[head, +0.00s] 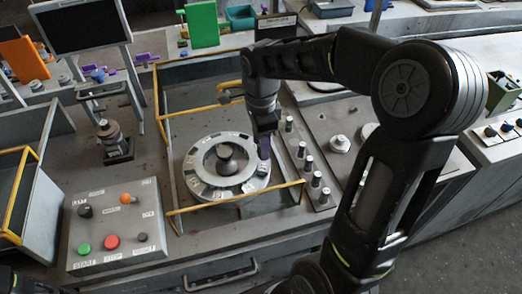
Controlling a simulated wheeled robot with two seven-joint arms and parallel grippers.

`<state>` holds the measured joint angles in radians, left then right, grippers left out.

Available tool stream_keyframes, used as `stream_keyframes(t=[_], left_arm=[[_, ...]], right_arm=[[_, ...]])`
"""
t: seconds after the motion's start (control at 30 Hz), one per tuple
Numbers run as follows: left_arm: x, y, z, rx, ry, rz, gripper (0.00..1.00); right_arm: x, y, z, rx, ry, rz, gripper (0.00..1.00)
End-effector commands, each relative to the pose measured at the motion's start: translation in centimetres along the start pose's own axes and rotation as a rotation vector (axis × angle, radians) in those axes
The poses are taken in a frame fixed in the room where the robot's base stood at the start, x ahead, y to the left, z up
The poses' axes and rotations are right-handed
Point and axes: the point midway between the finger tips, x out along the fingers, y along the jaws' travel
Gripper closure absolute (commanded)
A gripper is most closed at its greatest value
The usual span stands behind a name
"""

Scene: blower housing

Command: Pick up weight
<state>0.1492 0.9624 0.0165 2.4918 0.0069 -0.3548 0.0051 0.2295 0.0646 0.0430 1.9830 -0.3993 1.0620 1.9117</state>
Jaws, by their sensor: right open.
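Several small grey cylinders that look like weights (302,150) stand in a row on a grey strip just right of the fixture. A round light-grey ring housing (195,165) with a dark centre hub (227,158) lies inside the fixture. My right gripper (264,140) reaches in from the right and points down over the ring's right edge, left of the row. It is open. A dark purple piece shows at its tips; I cannot tell whether it is a finger or a separate part. My left gripper is not in view.
Yellow rails (235,198) frame the fixture. A control box (117,222) with green, red and black buttons stands front left. A dark post-like part (114,141) stands behind it. A monitor (82,24) and green and orange panels are at the back.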

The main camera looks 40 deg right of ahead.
Motion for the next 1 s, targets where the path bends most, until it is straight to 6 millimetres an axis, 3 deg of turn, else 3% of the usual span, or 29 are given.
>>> stream_keyframes(t=[0.23,0.77,1.0], left_arm=[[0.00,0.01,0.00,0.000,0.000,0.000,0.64],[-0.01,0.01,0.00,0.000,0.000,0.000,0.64],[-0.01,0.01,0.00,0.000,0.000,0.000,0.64]], right_arm=[[-0.03,0.00,0.00,0.000,0.000,0.000,0.57],[-0.04,0.00,0.01,0.000,0.000,0.000,0.99],[-0.03,0.00,0.01,0.000,0.000,0.000,1.00]])
